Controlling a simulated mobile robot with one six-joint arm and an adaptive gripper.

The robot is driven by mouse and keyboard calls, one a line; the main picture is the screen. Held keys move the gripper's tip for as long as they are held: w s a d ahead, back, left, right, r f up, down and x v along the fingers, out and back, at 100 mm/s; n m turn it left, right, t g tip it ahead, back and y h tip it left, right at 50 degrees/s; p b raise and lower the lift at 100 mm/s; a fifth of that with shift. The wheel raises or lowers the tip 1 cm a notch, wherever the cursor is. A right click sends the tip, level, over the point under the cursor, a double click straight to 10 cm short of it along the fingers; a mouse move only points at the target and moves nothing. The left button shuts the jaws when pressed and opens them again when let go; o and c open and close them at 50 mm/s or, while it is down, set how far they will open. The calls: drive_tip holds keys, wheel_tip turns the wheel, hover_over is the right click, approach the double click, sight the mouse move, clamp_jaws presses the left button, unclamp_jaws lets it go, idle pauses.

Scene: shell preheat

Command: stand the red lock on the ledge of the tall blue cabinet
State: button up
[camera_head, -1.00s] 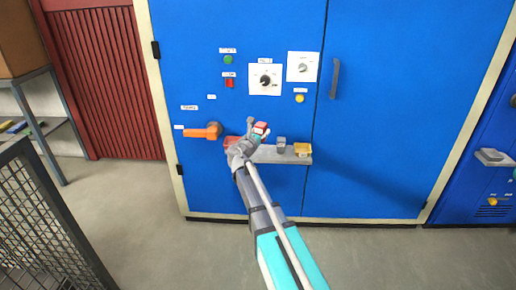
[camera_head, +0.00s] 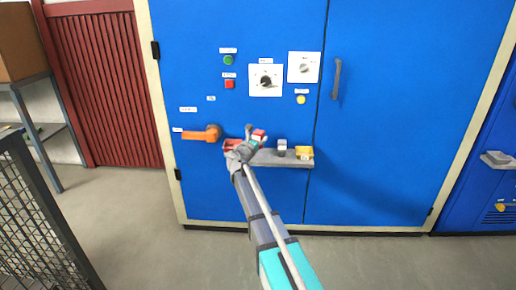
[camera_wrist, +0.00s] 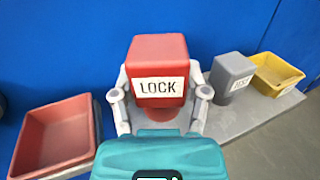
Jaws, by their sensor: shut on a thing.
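The red lock (camera_wrist: 157,68), a red block with a white LOCK label, is upright between the fingers of my gripper (camera_wrist: 160,98) in the wrist view. My gripper is shut on it. In the head view the red lock (camera_head: 258,136) shows at the end of my gripper (camera_head: 250,143), in front of the tall blue cabinet (camera_head: 270,30). The grey ledge (camera_head: 267,158) is just behind and below; it also shows in the wrist view (camera_wrist: 228,124). Whether the lock's base touches the ledge is hidden by my gripper.
On the ledge, a red tray (camera_wrist: 56,138) is at left. A grey labelled block (camera_wrist: 232,76) and a yellow tray (camera_wrist: 275,74) are at right. An orange handle (camera_head: 202,134) sticks out left of the ledge. A mesh cage (camera_head: 38,220) stands at front left.

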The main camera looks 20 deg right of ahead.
drive_tip(key=shift+w+f+b, duration=0.45)
drive_tip(key=shift+f+b, duration=1.55)
drive_tip(key=shift+b, duration=0.05)
drive_tip(key=shift+f, duration=0.1)
drive_tip(key=o, duration=1.2)
drive_tip(key=v, duration=1.2)
drive_tip(key=shift+s+d, duration=0.1)
drive_tip(key=shift+d, duration=0.05)
